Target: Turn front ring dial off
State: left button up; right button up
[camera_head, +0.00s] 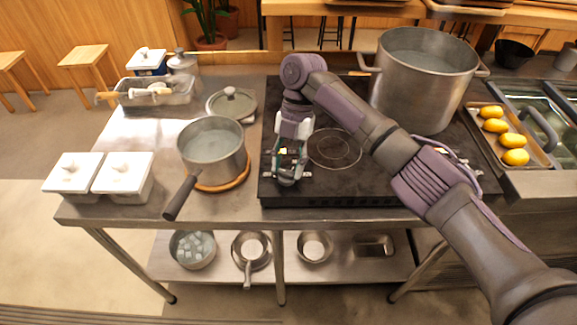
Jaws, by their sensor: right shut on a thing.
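The black cooktop (322,187) lies on the steel table, with a thin ring marking (345,150) on its surface. My right arm reaches in from the right, across the cooktop. My right gripper (288,181) points down at the cooktop's front left part, left of the ring marking. It is shut at the cooktop surface. The front ring dial is hidden at the fingertips, so I cannot see which way it is turned. My left gripper is not in view.
A large steel pot (425,85) stands at the cooktop's back right, behind my right arm. Left of the cooktop, a saucepan (212,150) sits on a wooden trivet (236,183). A lemon tray (540,157) is at right.

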dwell(0.3)
jog(key=o, duration=1.1)
jog(key=shift+o, duration=0.2)
jog(key=v, duration=1.2)
